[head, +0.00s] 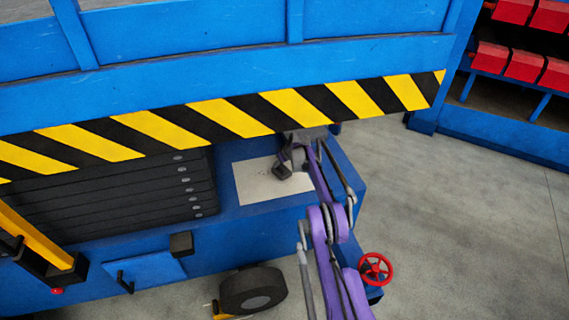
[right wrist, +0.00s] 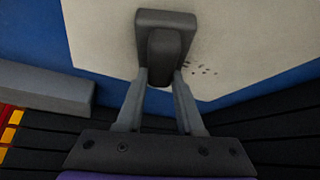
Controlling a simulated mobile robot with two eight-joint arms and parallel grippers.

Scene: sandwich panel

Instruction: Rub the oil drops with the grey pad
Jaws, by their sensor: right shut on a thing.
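The grey pad (right wrist: 178,20) is a dark block with a raised grip, seen at the top middle of the right wrist view. My right gripper (right wrist: 161,76) is shut on the pad's grip. The pad lies over a pale off-white panel (right wrist: 100,35), and I cannot tell whether it touches it. The oil drops (right wrist: 203,69) are a small cluster of dark specks on the panel, just right of the pad. In the head view the pad (head: 281,173) is small and dark over the pale panel (head: 255,190), at the end of my purple right arm. My left gripper is not in view.
A blue beam with yellow and black stripes (head: 235,116) overhangs the panel from behind. A stack of black slabs (head: 110,197) stands left of the panel. A red handwheel (head: 375,269) is at the front right. Clear grey floor lies to the right.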

